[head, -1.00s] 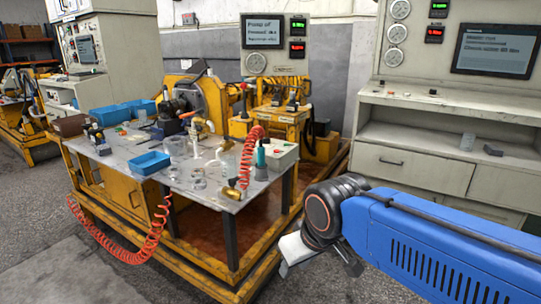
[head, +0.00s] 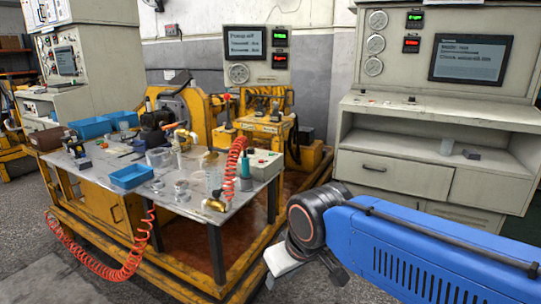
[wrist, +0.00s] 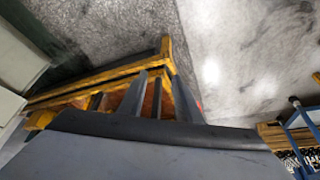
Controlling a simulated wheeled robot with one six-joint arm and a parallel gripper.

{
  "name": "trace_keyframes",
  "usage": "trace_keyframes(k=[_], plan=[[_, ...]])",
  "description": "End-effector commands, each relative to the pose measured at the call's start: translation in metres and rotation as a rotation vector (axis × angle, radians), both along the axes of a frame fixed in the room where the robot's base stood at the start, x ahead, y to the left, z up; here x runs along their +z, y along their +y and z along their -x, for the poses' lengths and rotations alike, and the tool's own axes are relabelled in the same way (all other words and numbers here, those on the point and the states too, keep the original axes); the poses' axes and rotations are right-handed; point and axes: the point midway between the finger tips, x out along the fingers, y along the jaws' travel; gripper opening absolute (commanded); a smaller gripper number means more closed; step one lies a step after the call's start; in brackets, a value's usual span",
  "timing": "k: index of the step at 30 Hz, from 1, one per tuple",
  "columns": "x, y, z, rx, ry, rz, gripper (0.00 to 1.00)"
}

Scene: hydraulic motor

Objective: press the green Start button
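A pale grey-green control box (head: 264,163) sits at the right end of the workbench (head: 190,203) in the head view, with small coloured buttons on its top. They are too small for me to tell surely which is the green Start button. My gripper (head: 302,283) hangs low at the end of my blue arm, right of the bench and apart from the box. The box is not identifiable there.
A red coiled hose (head: 236,166) stands beside the box, and another hangs off the bench's front. Blue trays (head: 132,176) and jars lie on the bench. A yellow frame surrounds its base. A beige console (head: 394,172) stands at right, with floor between.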

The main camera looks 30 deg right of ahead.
Motion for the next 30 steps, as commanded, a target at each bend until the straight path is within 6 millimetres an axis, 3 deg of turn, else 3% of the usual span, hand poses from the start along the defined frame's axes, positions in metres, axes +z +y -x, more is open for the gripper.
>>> trace_keyframes(k=[1,4,30], plan=[[0.0,0.0,0.0,0.0,0.0,0.0,0.22],[0.0,0.0,0.0,0.0,0.0,0.0,0.0],[0.0,0.0,0.0,0.0,0.0,0.0,0.0]])
